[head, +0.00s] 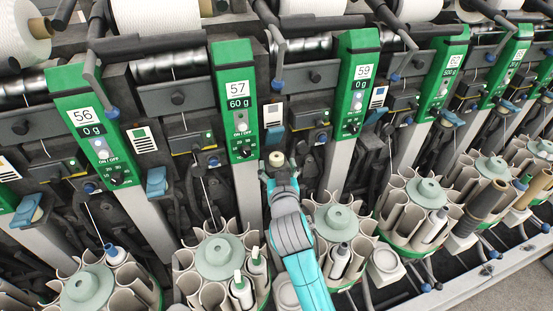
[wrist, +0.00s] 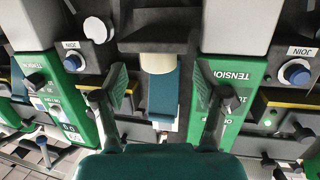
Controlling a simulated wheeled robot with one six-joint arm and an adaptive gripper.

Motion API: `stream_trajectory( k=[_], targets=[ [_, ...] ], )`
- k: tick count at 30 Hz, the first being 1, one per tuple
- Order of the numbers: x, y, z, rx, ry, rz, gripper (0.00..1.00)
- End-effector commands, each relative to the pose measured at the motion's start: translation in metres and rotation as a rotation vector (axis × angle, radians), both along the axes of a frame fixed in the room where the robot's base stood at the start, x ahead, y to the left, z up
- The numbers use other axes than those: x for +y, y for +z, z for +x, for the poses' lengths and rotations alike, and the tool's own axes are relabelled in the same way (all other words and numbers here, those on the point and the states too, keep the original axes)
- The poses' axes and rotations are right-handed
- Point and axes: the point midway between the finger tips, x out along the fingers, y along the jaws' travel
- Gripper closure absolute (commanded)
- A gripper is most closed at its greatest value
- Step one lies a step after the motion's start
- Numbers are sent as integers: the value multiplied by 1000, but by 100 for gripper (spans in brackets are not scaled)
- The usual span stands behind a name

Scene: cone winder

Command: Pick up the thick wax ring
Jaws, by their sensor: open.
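A cream, short thick cylinder, which looks like the wax ring (head: 277,158), sits beside the green panel marked 57 in the head view. It also shows in the wrist view (wrist: 158,64), below a dark block at the top centre. My gripper (wrist: 161,98) is open, with its two fingers spread left and right. The ring lies ahead of it, between the lines of the fingers, and nothing is between the pads.
Green panels marked 57 (head: 238,95) and 59 (head: 357,90) stand either side. In the wrist view, green TENSION panels (wrist: 232,72) and JOIN knobs (wrist: 297,73) flank the fingers. Round bobbin magazines (head: 219,257) crowd below, beside my arm. A blue-green strip (wrist: 162,95) lies under the ring.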

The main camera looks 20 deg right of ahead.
Motion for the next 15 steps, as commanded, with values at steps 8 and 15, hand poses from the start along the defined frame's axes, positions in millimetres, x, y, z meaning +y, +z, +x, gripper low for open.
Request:
stream_trajectory(
  k=[8, 15],
  targets=[
    [-9, -3, 36, 0, -1, 0, 28],
    [-10, -4, 41, 0, 0, 0, 28]
  ],
)
